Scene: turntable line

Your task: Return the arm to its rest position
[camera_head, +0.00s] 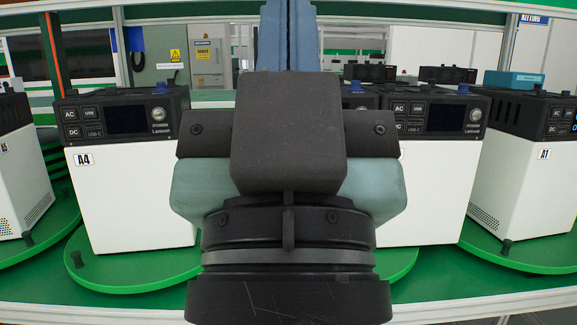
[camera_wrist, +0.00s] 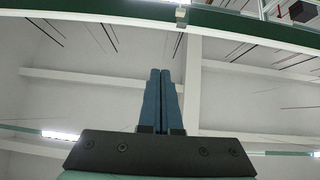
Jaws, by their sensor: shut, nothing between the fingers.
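My gripper (camera_wrist: 160,72) shows in the wrist view with its two blue fingers together and nothing between them. The wrist view looks up at the ceiling, so the fingers point upward. In the head view my gripper (camera_head: 289,30) stands upright in the middle, its blue fingers running past the top edge. My dark wrist and teal gripper body fill the centre of that view and hide part of the line behind. My gripper appears apart from every unit.
White power units with black tops stand on green turntables (camera_head: 130,280): A4 (camera_head: 125,205) at left, A1 (camera_head: 520,190) at right, another unit (camera_head: 430,200) partly behind my wrist. A teal box (camera_head: 513,79) lies on top at right. A white-framed edge (camera_head: 480,307) runs along the front.

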